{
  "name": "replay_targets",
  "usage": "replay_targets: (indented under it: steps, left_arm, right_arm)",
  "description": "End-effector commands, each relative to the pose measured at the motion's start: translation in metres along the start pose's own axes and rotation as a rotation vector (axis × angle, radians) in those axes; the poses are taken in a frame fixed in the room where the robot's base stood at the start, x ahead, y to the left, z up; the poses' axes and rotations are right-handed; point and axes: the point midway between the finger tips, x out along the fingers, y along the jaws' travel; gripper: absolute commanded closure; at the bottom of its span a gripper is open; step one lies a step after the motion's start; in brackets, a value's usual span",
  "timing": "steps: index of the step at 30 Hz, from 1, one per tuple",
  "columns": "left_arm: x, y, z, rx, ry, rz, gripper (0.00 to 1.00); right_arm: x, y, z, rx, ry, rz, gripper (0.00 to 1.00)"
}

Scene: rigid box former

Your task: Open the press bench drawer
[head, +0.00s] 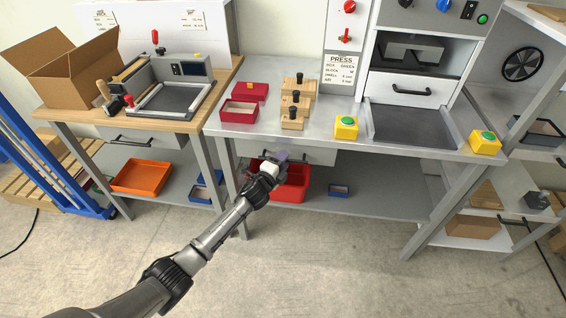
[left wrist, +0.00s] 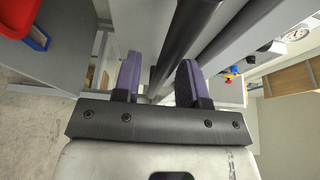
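The press bench drawer (head: 315,156) is a grey front under the left part of the metal bench top. It looks shut. My left gripper (head: 281,158) is at the drawer front in the head view and covers most of its handle. In the left wrist view the two purple fingers (left wrist: 158,80) are apart. A dark bar (left wrist: 183,38), which looks like the drawer handle, runs between them with gaps visible on both sides. My right gripper is in neither view.
A red bin (head: 293,184) and a small blue bin (head: 340,190) sit on the shelf below. Red boxes (head: 239,111) and wooden blocks with black knobs (head: 292,115) stand on the bench top. A bench leg (head: 229,185) is close left of my arm. The floor in front is clear.

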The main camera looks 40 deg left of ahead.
Motion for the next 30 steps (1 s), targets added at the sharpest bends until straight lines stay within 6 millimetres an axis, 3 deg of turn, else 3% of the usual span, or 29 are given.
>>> replay_targets:
  steps: [13, 25, 30]
  left_arm:
    - [0.006, -0.0003, 0.0003, 0.0, -0.001, 0.0, 0.61]
    - [0.0058, -0.0003, 0.0002, 0.0, -0.001, 0.0, 1.0]
    - [0.0058, -0.0003, 0.0001, 0.0, 0.0, 0.0, 1.0]
  right_arm:
    - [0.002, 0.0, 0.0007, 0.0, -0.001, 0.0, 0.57]
    - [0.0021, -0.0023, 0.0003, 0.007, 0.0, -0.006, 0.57]
    - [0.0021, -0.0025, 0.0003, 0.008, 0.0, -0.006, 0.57]
